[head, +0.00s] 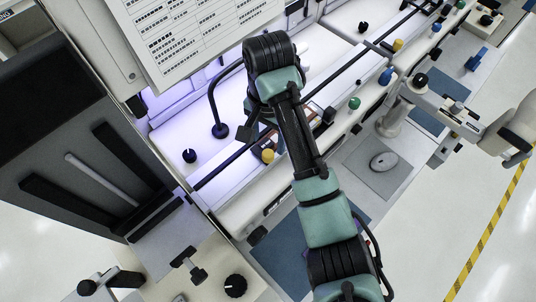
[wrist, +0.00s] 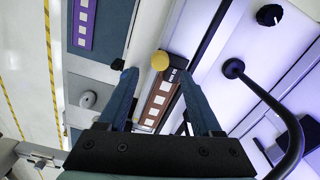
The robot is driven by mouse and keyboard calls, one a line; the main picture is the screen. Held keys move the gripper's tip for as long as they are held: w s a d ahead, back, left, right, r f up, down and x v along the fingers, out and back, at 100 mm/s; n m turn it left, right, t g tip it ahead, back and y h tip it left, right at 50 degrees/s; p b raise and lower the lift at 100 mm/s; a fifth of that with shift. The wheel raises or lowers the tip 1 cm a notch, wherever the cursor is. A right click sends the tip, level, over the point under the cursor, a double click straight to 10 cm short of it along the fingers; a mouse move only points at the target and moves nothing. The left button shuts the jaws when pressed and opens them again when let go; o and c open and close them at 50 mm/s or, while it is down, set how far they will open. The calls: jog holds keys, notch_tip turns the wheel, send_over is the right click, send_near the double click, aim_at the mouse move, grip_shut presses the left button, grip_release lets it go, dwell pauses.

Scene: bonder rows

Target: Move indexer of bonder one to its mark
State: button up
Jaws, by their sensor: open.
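A dark block with a small white label (wrist: 174,75) and a yellow knob (wrist: 160,61) sits by a black rail, with a brown strip of pale squares (wrist: 158,104) adjoining it; this looks like the indexer. In the head view the yellow knob (head: 268,156) shows beside my wrist, while my arm hides part of the block. My gripper (wrist: 159,76) is open, its two blue fingers either side of the strip and block in the wrist picture. Whether they touch is not clear. In the head view my gripper (head: 260,132) is mostly covered by my arm. I cannot make out the mark.
A black rail (head: 352,66) runs along the machine row. A bent black lamp arm (head: 220,130) stands left of my gripper, and also shows in the wrist view (wrist: 265,98). Green (head: 354,103) and blue (head: 385,76) knobs lie further along.

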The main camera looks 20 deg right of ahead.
aim_at(268, 153)
notch_tip(268, 153, down, 4)
jog(key=shift+r+b, duration=0.1)
jog(key=shift+b, duration=1.05)
jog(key=shift+f, duration=0.9)
grip_shut()
